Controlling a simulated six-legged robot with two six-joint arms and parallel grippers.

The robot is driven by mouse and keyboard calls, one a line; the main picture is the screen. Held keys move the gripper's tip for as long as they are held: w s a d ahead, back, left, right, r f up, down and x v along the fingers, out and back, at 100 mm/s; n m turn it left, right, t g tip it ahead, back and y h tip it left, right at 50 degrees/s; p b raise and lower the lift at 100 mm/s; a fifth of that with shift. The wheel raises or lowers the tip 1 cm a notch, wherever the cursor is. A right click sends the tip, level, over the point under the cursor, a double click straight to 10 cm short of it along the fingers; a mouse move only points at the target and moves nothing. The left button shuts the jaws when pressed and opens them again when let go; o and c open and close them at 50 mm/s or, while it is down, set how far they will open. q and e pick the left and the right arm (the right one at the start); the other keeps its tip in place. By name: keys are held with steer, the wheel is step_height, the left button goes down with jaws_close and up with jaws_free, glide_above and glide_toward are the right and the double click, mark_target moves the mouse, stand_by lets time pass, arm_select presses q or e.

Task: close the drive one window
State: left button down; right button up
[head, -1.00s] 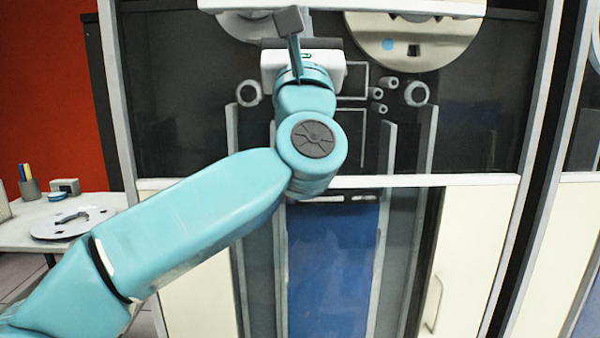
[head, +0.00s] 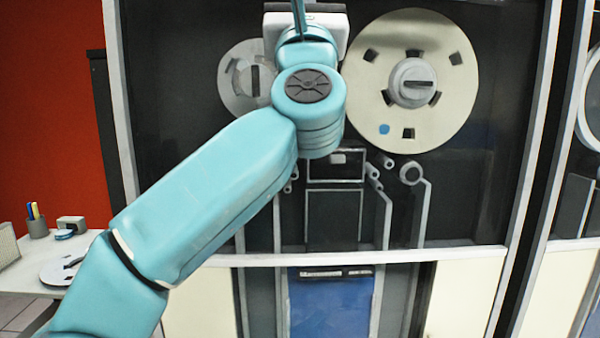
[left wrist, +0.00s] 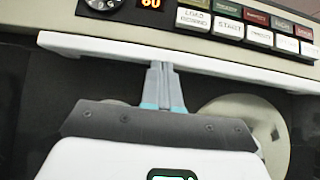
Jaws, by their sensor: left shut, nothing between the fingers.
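The drive window's white horizontal rail (left wrist: 240,72) crosses the left wrist view, just under the beige control panel (left wrist: 190,40). Whether a gap is left between rail and panel I cannot tell. My left gripper (left wrist: 163,68) is shut and empty, its fingertips at the rail's underside; contact is likely but not certain. In the head view its fingers are out of frame above, and only my teal arm shows in front of the drive. The cream tape reel (head: 440,40) is in full view on the dark drive face. My right gripper is in neither view.
A smaller grey reel (head: 240,85) is partly hidden by my arm. A white crossbar (head: 440,255) runs below the tape path, above a blue panel (head: 330,305). A table at the left holds a pen cup (head: 37,228). Another drive (head: 590,190) stands at the right.

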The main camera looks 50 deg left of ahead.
arm_select(q)
steer(key=shift+s+r, duration=0.3)
steer(key=shift+r, duration=0.15)
steer(key=shift+a, duration=0.1)
steer(key=s+d+f+b, duration=0.2)
steer(key=f+b, duration=0.3)
steer(key=f, duration=0.1)
steer(key=s+d+f+b, duration=0.2)
steer(key=d+f+b, duration=0.1)
steer(key=f+b, duration=0.2)
steer(key=shift+d+f, duration=0.25)
steer(key=shift+f, duration=0.2)
